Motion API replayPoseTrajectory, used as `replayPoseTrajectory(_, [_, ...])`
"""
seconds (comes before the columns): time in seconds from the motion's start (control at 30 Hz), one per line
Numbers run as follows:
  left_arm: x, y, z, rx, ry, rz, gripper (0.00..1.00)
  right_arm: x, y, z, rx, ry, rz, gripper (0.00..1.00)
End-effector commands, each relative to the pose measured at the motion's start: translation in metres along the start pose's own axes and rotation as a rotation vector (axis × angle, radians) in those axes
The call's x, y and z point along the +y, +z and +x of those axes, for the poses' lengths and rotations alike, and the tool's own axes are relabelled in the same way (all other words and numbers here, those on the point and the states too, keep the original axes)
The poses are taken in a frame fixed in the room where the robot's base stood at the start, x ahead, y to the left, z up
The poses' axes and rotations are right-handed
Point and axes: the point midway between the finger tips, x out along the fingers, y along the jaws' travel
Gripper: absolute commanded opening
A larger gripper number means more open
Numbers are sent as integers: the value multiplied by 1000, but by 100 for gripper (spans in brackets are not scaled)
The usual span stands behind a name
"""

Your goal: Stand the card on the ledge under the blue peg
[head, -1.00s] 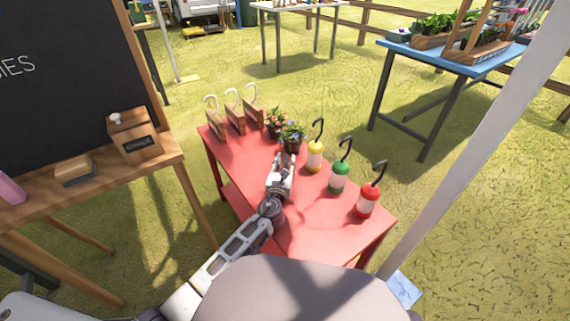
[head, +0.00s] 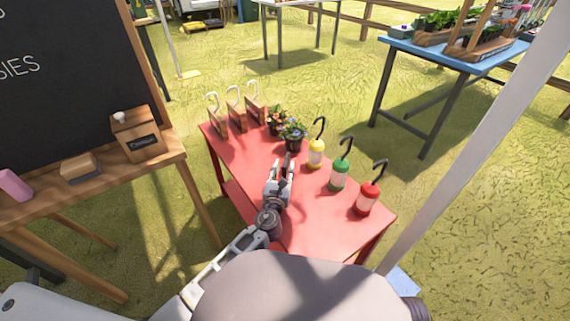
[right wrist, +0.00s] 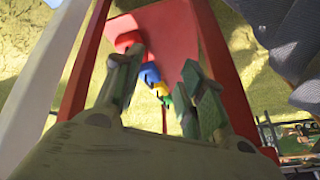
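I cannot make out a card in either view. My left gripper (head: 285,165) is over the red table (head: 330,235) with its fingers apart. It is in front of the potted blue flowers (head: 292,132), and I see nothing between its fingers. In the right wrist view my right gripper (right wrist: 158,85) has its fingers spread and nothing held is visible. Beyond it is a red surface with a row of small coloured pieces: red (right wrist: 128,40), blue (right wrist: 150,73), yellow and green. The blue one may be the peg. I cannot make out a ledge under it.
Yellow (head: 316,153), green (head: 339,174) and red (head: 367,198) hooked lanterns line the table's right side. Hooked wooden pieces (head: 236,120) stand at its far left. A blackboard (head: 65,85) with a wooden shelf is at left. A pale pole (head: 470,150) crosses at right.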

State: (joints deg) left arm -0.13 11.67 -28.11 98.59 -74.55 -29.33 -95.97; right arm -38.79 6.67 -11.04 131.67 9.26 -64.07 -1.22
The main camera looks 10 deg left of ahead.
Motion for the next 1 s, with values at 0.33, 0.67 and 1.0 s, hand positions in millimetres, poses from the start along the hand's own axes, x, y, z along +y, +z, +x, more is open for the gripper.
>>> replayPoseTrajectory(0.33, [0,0,-37,1,0,1,35,0,1,-14,-39,11,-8,40])
replayPoseTrajectory(0.67, [0,0,-64,0,0,0,35,1,-2,-22,-57,22,-14,40])
replayPoseTrajectory(1.0, [0,0,-70,-1,1,0,35,1,-7,-25,-53,25,-18,40])
